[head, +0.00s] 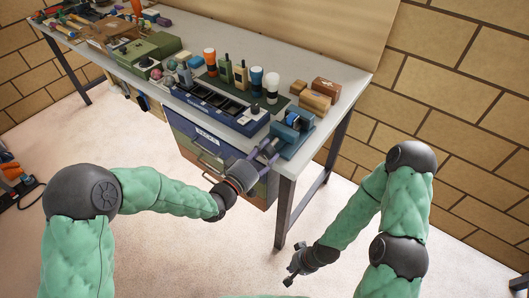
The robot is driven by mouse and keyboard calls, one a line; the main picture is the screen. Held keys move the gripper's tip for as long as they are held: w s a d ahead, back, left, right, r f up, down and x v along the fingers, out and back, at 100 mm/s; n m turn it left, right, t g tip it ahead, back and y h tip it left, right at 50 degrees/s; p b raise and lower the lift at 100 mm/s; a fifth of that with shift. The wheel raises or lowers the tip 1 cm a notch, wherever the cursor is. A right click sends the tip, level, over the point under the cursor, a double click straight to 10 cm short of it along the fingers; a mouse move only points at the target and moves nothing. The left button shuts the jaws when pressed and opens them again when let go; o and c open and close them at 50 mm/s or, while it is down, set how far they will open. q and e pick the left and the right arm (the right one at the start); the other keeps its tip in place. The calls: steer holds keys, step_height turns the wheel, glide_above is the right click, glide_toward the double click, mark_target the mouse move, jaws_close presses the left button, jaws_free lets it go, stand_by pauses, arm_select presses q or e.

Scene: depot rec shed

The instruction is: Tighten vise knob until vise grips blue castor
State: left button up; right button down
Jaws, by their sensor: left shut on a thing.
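A blue vise (290,137) sits at the near right corner of the workbench. My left gripper (267,151) is at the front of the vise, at the bench's front edge, and is shut on the vise knob. The knob itself is mostly hidden by the fingers. A small blue piece (293,118) shows at the top of the vise and looks like the blue castor; I cannot tell whether the jaws touch it. My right gripper (292,266) hangs low over the floor, right of the bench leg, with fingers apart and empty.
The workbench (342,76) carries a blue divided tray (215,101) left of the vise, with bottles and tools behind it. Wooden blocks (320,92) stand behind the vise. A drawer cabinet (205,150) is below. The floor at right is clear.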

arm_select(q)
steer(key=o, duration=1.1)
steer(key=shift+s+f, duration=0.1)
steer(key=shift+f, duration=0.1)
steer(key=shift+o, duration=0.3)
steer(key=shift+r, duration=0.1)
steer(key=v, duration=1.2)
